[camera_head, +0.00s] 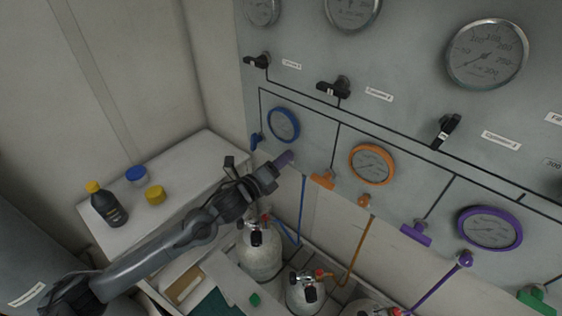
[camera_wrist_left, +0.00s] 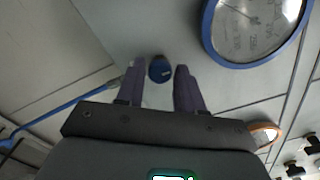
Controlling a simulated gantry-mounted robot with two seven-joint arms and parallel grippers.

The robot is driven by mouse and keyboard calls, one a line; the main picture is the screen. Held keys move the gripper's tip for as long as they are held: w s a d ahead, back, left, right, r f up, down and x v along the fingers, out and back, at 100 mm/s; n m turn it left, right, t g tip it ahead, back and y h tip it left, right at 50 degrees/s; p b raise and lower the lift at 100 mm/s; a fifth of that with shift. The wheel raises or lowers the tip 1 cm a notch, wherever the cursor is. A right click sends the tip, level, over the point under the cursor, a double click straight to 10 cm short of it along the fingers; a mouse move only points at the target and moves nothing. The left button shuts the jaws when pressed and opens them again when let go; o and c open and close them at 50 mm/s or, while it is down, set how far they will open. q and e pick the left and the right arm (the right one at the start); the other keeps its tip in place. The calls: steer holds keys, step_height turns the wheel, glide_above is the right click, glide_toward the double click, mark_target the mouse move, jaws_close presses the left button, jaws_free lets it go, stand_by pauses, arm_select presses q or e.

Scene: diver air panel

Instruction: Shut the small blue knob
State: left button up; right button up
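My left gripper (camera_wrist_left: 160,80) is open, with one purple-grey finger on each side of the knob and a visible gap to both. In the head view the left gripper (camera_head: 284,159) is at the panel just under the blue-rimmed gauge (camera_head: 284,125) and hides the knob. How deep the knob sits between the fingers is hard to tell. My right gripper is not in view.
A blue lever (camera_head: 256,140) sits left of the blue gauge. An orange handle (camera_head: 322,181) and small orange knob (camera_head: 364,200) lie to the right. Gas cylinders (camera_head: 260,252) stand below. A white counter (camera_head: 185,160) holds a dark bottle (camera_head: 108,206).

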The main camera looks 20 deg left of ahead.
arm_select(q)
steer(key=shift+o, duration=1.3)
steer(key=v, duration=1)
steer(key=shift+s, duration=0.4)
steer(key=shift+a, duration=0.1)
